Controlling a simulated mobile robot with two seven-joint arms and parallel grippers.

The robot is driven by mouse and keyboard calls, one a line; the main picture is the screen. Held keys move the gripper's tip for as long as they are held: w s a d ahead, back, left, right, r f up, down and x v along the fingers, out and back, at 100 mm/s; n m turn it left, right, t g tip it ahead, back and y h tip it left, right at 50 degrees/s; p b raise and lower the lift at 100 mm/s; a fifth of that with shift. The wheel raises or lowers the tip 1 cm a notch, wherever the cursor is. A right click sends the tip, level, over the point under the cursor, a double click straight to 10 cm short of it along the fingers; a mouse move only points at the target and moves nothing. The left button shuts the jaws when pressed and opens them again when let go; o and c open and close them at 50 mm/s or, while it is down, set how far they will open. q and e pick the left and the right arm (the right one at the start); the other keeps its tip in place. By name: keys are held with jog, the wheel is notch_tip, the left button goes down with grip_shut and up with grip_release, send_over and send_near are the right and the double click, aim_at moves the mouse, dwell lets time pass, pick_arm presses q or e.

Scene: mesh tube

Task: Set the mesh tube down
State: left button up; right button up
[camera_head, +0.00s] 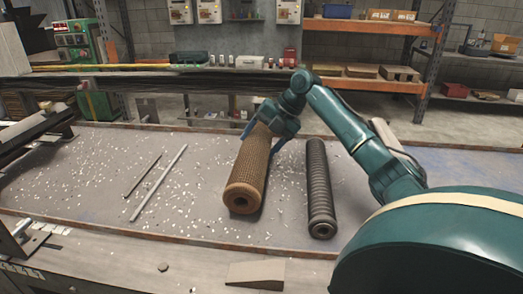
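The brown mesh tube (246,178) lies lengthwise over the middle of the bench, its open round end toward me. Its underside is hidden, so I cannot tell if its whole length touches the surface. My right gripper (262,142) reaches in from the right to the tube's far end. Its blue fingers sit against both sides of the tube, shut on it. The gripper body hides part of that far end. My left gripper is not in view.
A dark ribbed roller (318,190) lies just right of the tube. Two thin rods, a grey one (158,183) and a darker one (142,176), lie to the left. Pale chips litter the bench (95,170). A wedge-shaped block (256,274) lies at the front edge.

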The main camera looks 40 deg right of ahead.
jog(key=shift+o, duration=0.2)
notch_tip(320, 180, down, 2)
jog(key=shift+f, duration=0.25)
jog(key=o, duration=1.2)
jog(key=shift+o, duration=0.2)
jog(key=v, duration=1.2)
